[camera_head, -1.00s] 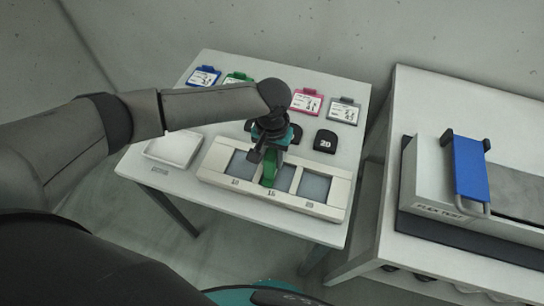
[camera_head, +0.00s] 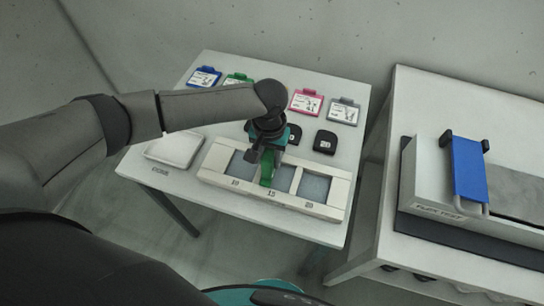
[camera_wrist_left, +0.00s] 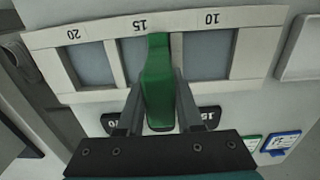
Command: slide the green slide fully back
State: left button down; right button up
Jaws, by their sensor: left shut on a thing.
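The green slide (camera_head: 267,172) stands over the middle of the pale frame (camera_head: 327,212), by the 15 mark. It also shows in the left wrist view (camera_wrist_left: 158,75), its narrow end reaching the rim at 15. My left gripper (camera_head: 266,153) is above the frame with its fingers shut on the slide, one on each side (camera_wrist_left: 158,105). The windows by the 10 mark (camera_head: 243,163) and the 20 mark (camera_head: 314,186) look uncovered. My gripper hides part of the slide and the frame's far edge in the head view. My right gripper is not in view.
A black block (camera_head: 325,142) stands behind the frame, with others partly hidden by my arm. Blue (camera_head: 204,76), green (camera_head: 238,79), pink (camera_head: 306,102) and grey (camera_head: 344,111) tags line the back. A white tray (camera_head: 175,149) is left; a blue-handled machine (camera_head: 468,167) stands on the right table.

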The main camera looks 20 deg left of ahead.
pick_arm(q)
jog(key=a+p, duration=0.1)
jog(key=a, duration=0.2)
jog(key=a+p, duration=0.2)
jog(key=a, duration=0.1)
jog(key=shift+w+r+p, duration=0.1)
jog(key=shift+r+p, duration=0.1)
jog(key=shift+p, duration=0.1)
jog(key=a+p, duration=0.1)
jog(key=a, duration=0.8)
jog(key=shift+w+a+f+p, duration=0.15)
jog(key=shift+w+a+p, duration=0.05)
jog(key=shift+p, duration=0.15)
jog(key=shift+a, duration=0.4)
jog(key=c, duration=0.6)
grip_release()
jog(key=shift+a, duration=0.15)
jog(key=shift+o, duration=0.2)
